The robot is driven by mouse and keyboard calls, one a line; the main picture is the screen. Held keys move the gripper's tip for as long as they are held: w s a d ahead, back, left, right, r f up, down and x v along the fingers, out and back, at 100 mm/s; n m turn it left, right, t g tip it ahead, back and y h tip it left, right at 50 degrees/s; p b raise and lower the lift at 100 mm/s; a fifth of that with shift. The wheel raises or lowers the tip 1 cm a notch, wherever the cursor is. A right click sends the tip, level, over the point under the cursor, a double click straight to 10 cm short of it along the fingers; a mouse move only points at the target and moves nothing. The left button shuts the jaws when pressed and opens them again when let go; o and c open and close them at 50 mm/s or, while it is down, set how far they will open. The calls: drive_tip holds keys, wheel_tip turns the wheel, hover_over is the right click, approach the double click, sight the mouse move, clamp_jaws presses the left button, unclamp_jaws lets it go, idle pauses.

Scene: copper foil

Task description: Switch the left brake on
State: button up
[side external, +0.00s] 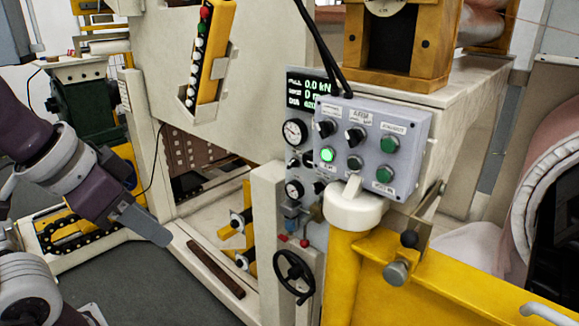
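A grey control box (410,122) with knobs and buttons faces the camera at centre right. Its top row has a left black knob (325,128), a middle black knob (355,137) and a green button (390,145). Below them are a lit green lamp (327,154), a dark grey button (355,163) and another green button (382,175). The labels are too small to read, so I cannot tell which control is the left brake. My gripper (158,234) points down and right at the left, well apart from the box. Its fingers are seen edge-on, so their opening is hidden.
A display (308,90) and round gauges (295,132) sit left of the box. A black handwheel (294,277) is below. A yellow post (343,270) and yellow beam (450,275) stand in front. Black cables (322,45) hang above. Open space lies between my gripper and the panel.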

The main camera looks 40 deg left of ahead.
drive_tip(key=w+a+m+t+y, duration=0.15)
drive_tip(key=w+a, duration=0.25)
drive_tip(key=w, duration=1.1)
drive_tip(key=m+t+h, duration=0.2)
drive_tip(key=m+t, duration=0.3)
drive_tip(key=t, duration=0.2)
approach(289, 165)
drive_tip(key=d, duration=0.3)
drive_tip(key=w+a+f+t, duration=0.1)
drive_tip(key=w, duration=0.2)
drive_tip(key=w+a+f+t, duration=0.1)
drive_tip(key=w, duration=0.1)
drive_tip(key=w+a+f+t, duration=0.1)
drive_tip(key=w, duration=0.2)
drive_tip(key=shift+w+n+t, duration=0.25)
drive_tip(key=shift+w+n, duration=0.05)
drive_tip(key=shift+n, duration=0.05)
drive_tip(key=shift+c, duration=0.2)
clamp_jaws()
